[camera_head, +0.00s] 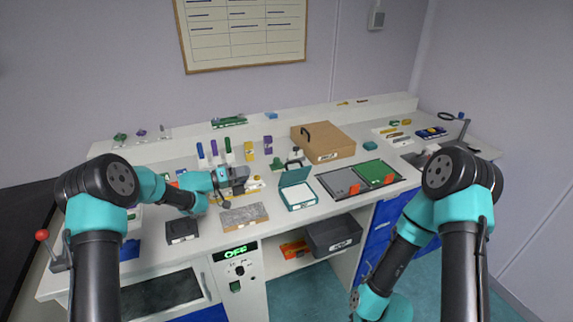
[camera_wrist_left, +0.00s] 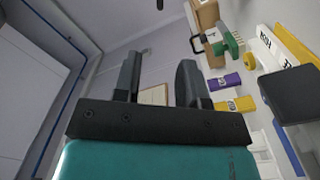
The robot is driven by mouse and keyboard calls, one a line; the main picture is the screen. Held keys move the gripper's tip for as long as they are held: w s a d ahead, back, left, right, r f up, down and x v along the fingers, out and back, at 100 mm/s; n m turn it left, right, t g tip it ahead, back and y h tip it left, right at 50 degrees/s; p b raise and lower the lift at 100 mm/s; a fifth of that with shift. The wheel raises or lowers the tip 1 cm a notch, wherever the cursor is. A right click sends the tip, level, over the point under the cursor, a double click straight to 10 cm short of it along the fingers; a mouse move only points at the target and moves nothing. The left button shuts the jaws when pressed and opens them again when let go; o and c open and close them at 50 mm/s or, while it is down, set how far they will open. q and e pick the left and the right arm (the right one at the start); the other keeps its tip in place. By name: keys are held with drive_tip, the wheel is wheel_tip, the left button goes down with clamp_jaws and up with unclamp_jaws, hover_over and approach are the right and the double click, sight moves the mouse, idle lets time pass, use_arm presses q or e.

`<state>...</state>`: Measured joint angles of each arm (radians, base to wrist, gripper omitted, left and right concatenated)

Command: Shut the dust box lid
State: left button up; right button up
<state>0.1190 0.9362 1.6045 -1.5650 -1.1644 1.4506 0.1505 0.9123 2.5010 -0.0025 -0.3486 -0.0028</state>
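A small teal box (camera_head: 299,206) with a white inside stands near the front middle of the bench. Its lid (camera_head: 295,176) is raised at the back, so the box is open; I take it to be the dust box. My left gripper (camera_head: 243,181) is left of this box, above the bench and apart from it. In the left wrist view its two fingers (camera_wrist_left: 160,80) are spread with nothing between them, so it is open. My right arm hangs low at the right, in front of the bench; its fingers do not show.
A grey speckled slab (camera_head: 244,217) lies left of the teal box. Grey and green panels (camera_head: 344,183) lie to its right. A brown box (camera_head: 325,141) with a black handle stands behind. Several small coloured bottles (camera_head: 228,146) stand behind the left gripper. A black block (camera_head: 182,231) sits at front left.

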sight(289, 163)
use_arm(q)
drive_tip(key=x, duration=1.7)
drive_tip(key=shift+d, duration=0.1)
drive_tip(key=shift+c, duration=0.3)
drive_tip(key=shift+f, duration=0.1)
clamp_jaws()
